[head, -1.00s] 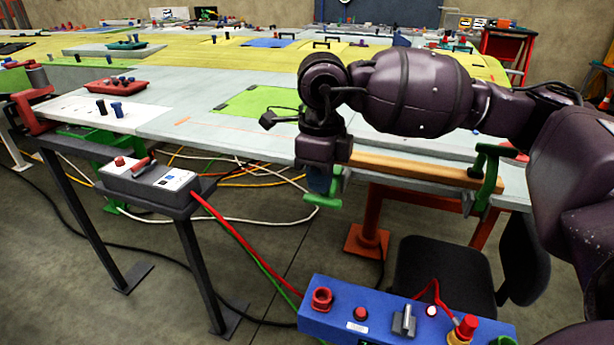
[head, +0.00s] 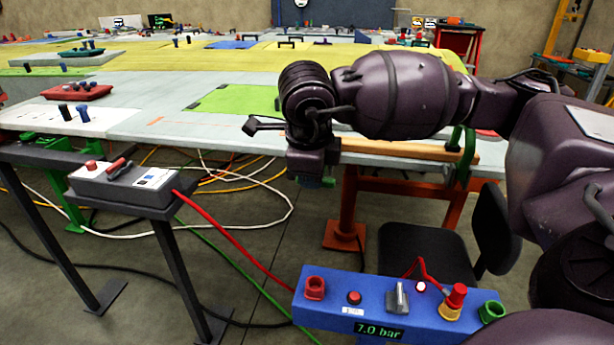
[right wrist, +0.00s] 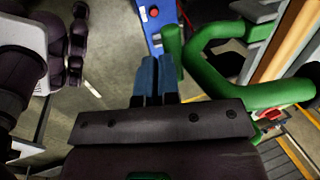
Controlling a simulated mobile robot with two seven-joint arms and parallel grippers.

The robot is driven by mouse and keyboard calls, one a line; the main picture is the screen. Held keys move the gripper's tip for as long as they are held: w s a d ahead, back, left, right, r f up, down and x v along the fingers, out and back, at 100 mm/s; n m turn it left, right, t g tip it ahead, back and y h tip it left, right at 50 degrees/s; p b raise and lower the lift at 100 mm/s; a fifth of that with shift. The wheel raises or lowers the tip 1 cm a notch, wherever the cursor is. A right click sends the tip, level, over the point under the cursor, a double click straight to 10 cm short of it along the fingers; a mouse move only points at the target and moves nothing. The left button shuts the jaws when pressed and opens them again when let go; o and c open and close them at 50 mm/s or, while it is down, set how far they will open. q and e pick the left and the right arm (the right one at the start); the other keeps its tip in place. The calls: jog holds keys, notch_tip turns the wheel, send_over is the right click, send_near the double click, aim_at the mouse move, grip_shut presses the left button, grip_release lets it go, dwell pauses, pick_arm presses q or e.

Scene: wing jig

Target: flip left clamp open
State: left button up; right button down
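The left clamp is green and mostly hidden behind my right wrist in the head view, where a small green part (head: 328,182) shows beside the gripper. In the right wrist view its thick curved green body (right wrist: 205,70) is right of my fingers, and an upright green bar (right wrist: 173,45) stands just behind the right finger. My right gripper (right wrist: 157,70) has two blue fingers side by side with almost no gap, and nothing shows between them. Whether they touch the bar I cannot tell. A second green clamp (head: 462,152) stands farther right on the wooden strip (head: 400,150). My left gripper is not in view.
A blue control box (head: 385,310) reading 7.0 bar stands below in front. A grey switch box (head: 125,182) on a stand is at the left, with hoses (head: 235,240) hanging from it. A black chair (head: 425,250) is under the table's right end.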

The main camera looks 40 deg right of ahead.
jog(key=shift+s+f, duration=0.15)
jog(key=shift+f, duration=0.3)
jog(key=shift+r, duration=0.1)
jog(key=p+v, duration=0.1)
jog(key=v, duration=1)
jog(key=shift+r, duration=0.2)
